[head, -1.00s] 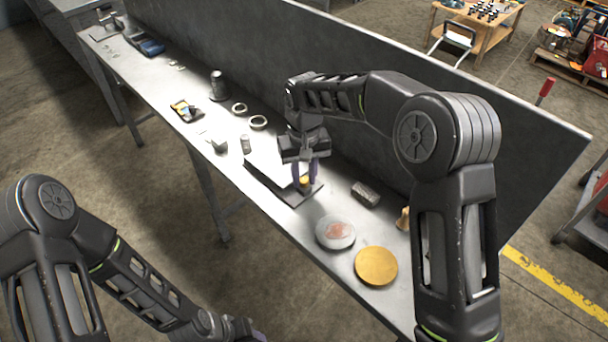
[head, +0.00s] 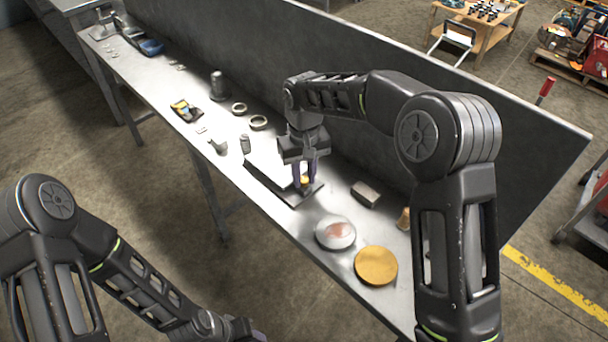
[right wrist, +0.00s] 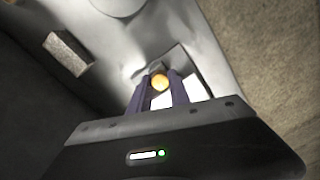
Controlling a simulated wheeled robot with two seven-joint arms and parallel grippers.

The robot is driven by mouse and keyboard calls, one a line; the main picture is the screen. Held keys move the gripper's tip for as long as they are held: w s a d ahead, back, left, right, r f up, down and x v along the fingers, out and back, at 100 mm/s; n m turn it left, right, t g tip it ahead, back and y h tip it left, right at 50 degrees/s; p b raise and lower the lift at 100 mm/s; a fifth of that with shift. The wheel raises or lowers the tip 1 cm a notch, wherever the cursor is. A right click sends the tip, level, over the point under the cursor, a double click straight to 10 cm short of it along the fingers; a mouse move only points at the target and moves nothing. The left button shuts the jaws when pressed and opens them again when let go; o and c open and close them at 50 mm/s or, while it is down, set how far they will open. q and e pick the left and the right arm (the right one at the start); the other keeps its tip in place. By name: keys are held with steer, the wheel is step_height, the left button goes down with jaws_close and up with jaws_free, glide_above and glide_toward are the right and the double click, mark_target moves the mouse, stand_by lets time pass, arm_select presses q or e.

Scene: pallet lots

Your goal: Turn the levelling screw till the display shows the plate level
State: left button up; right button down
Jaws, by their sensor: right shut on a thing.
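My right gripper (head: 304,178) is over the near end of the levelling plate (head: 262,172), its fingers pointing down. It is shut on the levelling screw (head: 305,181), whose yellow-orange knob shows between the fingertips. In the right wrist view the orange knob (right wrist: 159,82) sits between the two purple fingers (right wrist: 157,95). The bright plate lies on a darker base, partly hidden by my gripper. I cannot make out a display reading in either view. My left gripper (head: 252,334) is at the bottom edge of the head view, mostly cut off, away from the bench.
A grey block (head: 365,193), a round dish with a reddish patch (head: 336,233) and a yellow disc (head: 376,266) lie nearer on the bench. Two rings (head: 258,122) and a dark cylinder (head: 217,84) stand beyond the plate. A tall panel (head: 350,60) runs along the bench's back.

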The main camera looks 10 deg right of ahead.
mark_target(304, 179)
steer(key=n, duration=1.2)
steer(key=shift+w+r+n, duration=0.1)
steer(key=shift+n, duration=0.2)
stand_by(0.4)
steer(key=c, duration=1.5)
jaws_free()
steer(key=shift+r, duration=3.85)
